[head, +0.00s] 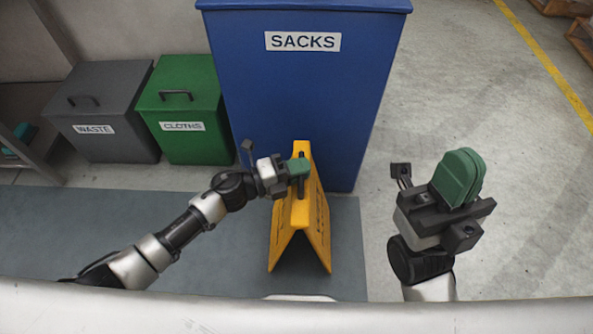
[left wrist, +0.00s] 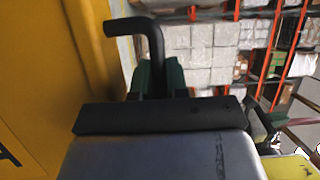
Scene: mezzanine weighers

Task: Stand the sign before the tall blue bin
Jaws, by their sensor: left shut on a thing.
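The yellow A-shaped sign (head: 312,225) is upright with its legs spread, in front of the tall blue bin (head: 300,95) labelled SACKS. I cannot tell whether its feet touch the mat. My left gripper (head: 298,170) is shut on the sign's black handle at the top. In the left wrist view the bent black handle (left wrist: 150,40) sits at the green fingers, with the yellow sign (left wrist: 50,75) filling the left side. My right gripper (head: 459,176) is empty, off to the right, its green fingers together.
A grey WASTE bin (head: 103,112) and a green CLOTHS bin (head: 184,108) stand left of the blue bin. A grey-blue mat (head: 200,240) lies under the sign's area. Concrete floor on the right is clear up to pallets (head: 580,40). A shelf (head: 35,150) is at far left.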

